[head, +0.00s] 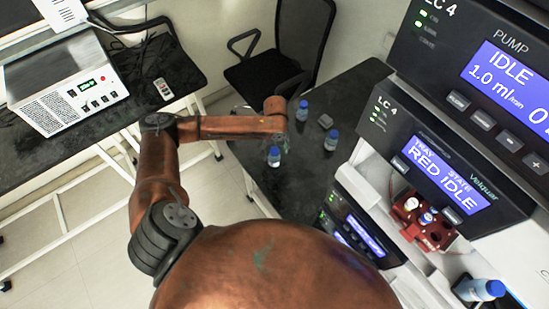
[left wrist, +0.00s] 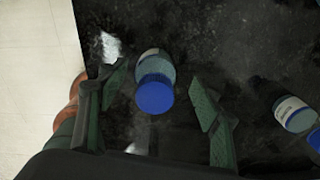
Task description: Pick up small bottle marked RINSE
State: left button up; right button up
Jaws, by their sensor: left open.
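Three small bottles with blue caps stand on the black bench: one near its left edge (head: 274,158), one further back (head: 302,112) and one at the right (head: 331,141). Their labels are too small to read, so I cannot tell which is marked RINSE. My left gripper (head: 284,143) is over the bench close to the left-edge bottle. In the left wrist view a blue-capped bottle (left wrist: 154,94) stands between the open fingers, apart from both. A second bottle (left wrist: 294,113) lies outside the right finger, its label unreadable. My right gripper is not in view.
A small dark block (head: 325,121) sits among the bottles. At the right are instrument units (head: 430,160), a red tray (head: 424,226) and another blue-capped bottle (head: 480,290). A chair (head: 270,75) stands behind; a white instrument (head: 65,85) sits on the left bench.

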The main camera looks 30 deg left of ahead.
aim_at(275, 158)
pick_arm(q)
notch_tip(275, 158, down, 5)
jog(key=shift+s, duration=0.15)
jog(key=shift+c, duration=0.4)
jog(key=shift+r, duration=0.1)
jog(key=c, duration=1.3)
